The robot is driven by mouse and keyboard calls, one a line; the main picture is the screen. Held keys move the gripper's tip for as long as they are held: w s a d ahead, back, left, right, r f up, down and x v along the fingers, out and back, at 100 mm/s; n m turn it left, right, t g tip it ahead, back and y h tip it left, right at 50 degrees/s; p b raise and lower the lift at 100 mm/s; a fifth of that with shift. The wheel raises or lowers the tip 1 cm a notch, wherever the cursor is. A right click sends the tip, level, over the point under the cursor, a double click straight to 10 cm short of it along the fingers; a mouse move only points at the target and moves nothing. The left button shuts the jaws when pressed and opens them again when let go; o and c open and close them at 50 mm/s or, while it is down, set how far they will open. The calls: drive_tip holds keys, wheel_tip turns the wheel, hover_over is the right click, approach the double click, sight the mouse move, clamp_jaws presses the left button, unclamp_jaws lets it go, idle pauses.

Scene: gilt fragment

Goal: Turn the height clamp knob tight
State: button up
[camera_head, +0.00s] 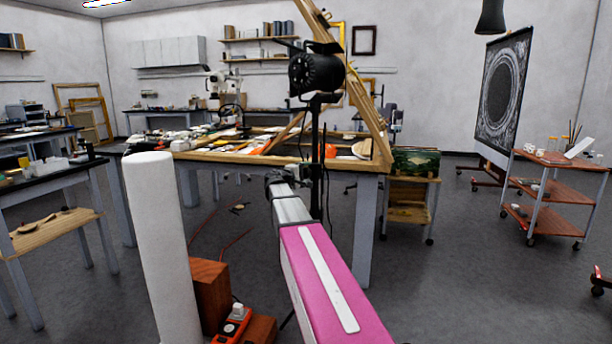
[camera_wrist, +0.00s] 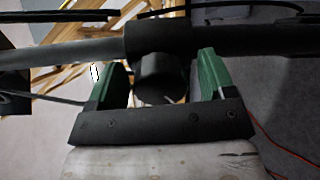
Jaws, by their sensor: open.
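The height clamp knob (camera_wrist: 159,82) is a short black cylinder on a dark clamp collar (camera_wrist: 160,38) in the wrist view. The collar sits around the stand's pole (camera_wrist: 250,38), which runs across that view. My gripper (camera_wrist: 161,76) is open, with one green finger on each side of the knob. A gap shows on both sides, so I see no firm contact. In the head view the black lamp stand (camera_head: 316,150) carries a black lamp (camera_head: 317,74). My arm reaches to the stand there; the knob and fingertips are too small and dark to make out.
A cluttered worktable (camera_head: 250,157) stands right behind the stand. A white cylinder (camera_head: 160,240), a reddish wooden block (camera_head: 209,295) and an orange power strip (camera_head: 232,325) are close on the left. Cables lie on the floor. Open floor (camera_head: 455,250) spreads to the right.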

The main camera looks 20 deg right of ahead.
drive_tip(key=v, duration=1)
drive_tip(key=shift+a, duration=0.35)
drive_tip(key=shift+s, duration=0.1)
drive_tip(key=s+a+f+m+g+y, duration=0.15)
drive_tip(key=s+f+y, duration=0.35)
drive_tip(key=f, duration=0.7)
drive_tip(key=s+a+f+m+g+y, duration=0.1)
drive_tip(key=s+f+g+y, duration=0.15)
drive_tip(key=s+f, duration=0.7)
drive_tip(key=s+a+f+m+g+y, duration=0.2)
drive_tip(key=s+a+f+y, duration=0.2)
drive_tip(key=s+f, duration=0.3)
drive_tip(key=s+a+f+m+g+y, duration=0.1)
drive_tip(key=s+a+f+y, duration=0.3)
drive_tip(key=f, duration=0.6)
drive_tip(key=s+a+m, duration=0.1)
drive_tip(key=s+a, duration=0.1)
drive_tip(key=s, duration=0.1)
drive_tip(key=shift+a+g, duration=0.2)
drive_tip(key=shift+g, duration=0.2)
drive_tip(key=shift+y, duration=0.25)
